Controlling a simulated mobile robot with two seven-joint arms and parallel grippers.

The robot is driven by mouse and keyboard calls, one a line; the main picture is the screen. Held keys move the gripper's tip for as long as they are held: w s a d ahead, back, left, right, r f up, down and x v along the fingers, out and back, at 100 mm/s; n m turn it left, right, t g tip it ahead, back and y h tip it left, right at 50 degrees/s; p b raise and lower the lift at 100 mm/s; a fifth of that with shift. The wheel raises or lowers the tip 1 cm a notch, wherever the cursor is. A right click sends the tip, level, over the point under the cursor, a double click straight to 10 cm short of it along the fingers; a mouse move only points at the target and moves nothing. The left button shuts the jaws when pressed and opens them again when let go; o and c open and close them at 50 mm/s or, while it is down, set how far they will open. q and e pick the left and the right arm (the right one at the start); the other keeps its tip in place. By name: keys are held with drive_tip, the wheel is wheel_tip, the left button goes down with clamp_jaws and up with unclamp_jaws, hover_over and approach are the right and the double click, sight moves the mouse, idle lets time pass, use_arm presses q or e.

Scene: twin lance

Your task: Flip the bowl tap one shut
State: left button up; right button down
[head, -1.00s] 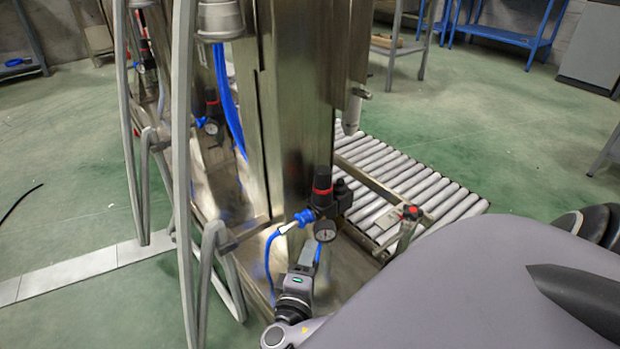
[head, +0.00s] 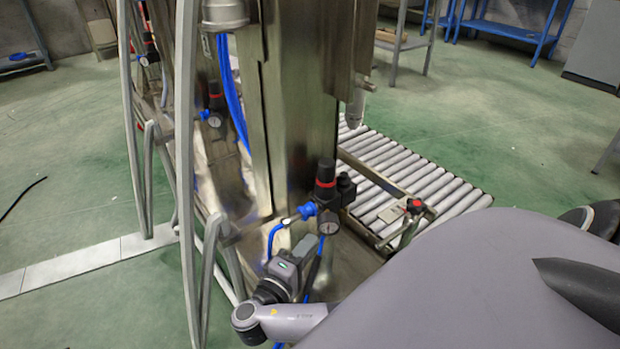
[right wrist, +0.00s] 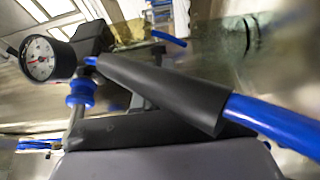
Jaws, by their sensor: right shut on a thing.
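The tap fitting, with a blue collar (head: 307,211) on a steel pipe, sits left of a red-banded black regulator (head: 325,182) and a round gauge (head: 328,222). The blue collar (right wrist: 80,95) and gauge (right wrist: 40,58) also show in the right wrist view. My right gripper (head: 302,246) is just below the fitting, beside the blue hose. In the right wrist view, a blue hose (right wrist: 275,125) comes out from a black part at the jaws. The jaws are shut, seemingly on this hose; the contact is hidden. I cannot make out a tap lever. My left gripper is out of view.
A steel column (head: 305,110) rises behind the fitting. Grey curved tubes (head: 187,170) stand to its left. A roller conveyor (head: 420,190) with a red knob (head: 414,205) lies to the right.

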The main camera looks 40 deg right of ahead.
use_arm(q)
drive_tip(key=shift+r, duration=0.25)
use_arm(e)
drive_tip(key=shift+w+d, duration=0.1)
drive_tip(key=c, duration=1.2)
unclamp_jaws()
drive_tip(key=shift+c, duration=0.2)
